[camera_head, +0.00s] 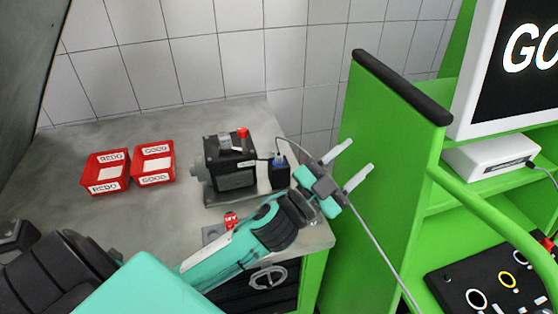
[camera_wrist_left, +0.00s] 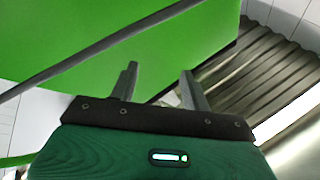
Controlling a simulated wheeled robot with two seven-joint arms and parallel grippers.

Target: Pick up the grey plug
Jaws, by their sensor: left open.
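My left gripper (camera_head: 358,156) is open and reaches past the table's right edge, in front of the green cabinet wall. In the left wrist view its two fingers (camera_wrist_left: 159,70) are apart with nothing between them. I cannot clearly make out the grey plug. A thin grey cable (camera_head: 385,253) runs down to the right from near the gripper. My right gripper is not in view.
A black pump unit (camera_head: 231,165) with a red cap stands on the grey table (camera_head: 110,226). Two red labelled bins, REDO (camera_head: 88,178) and GOOD (camera_head: 170,160), stand left of it. The green cabinet (camera_head: 385,190) with a black top edge rises close behind the gripper.

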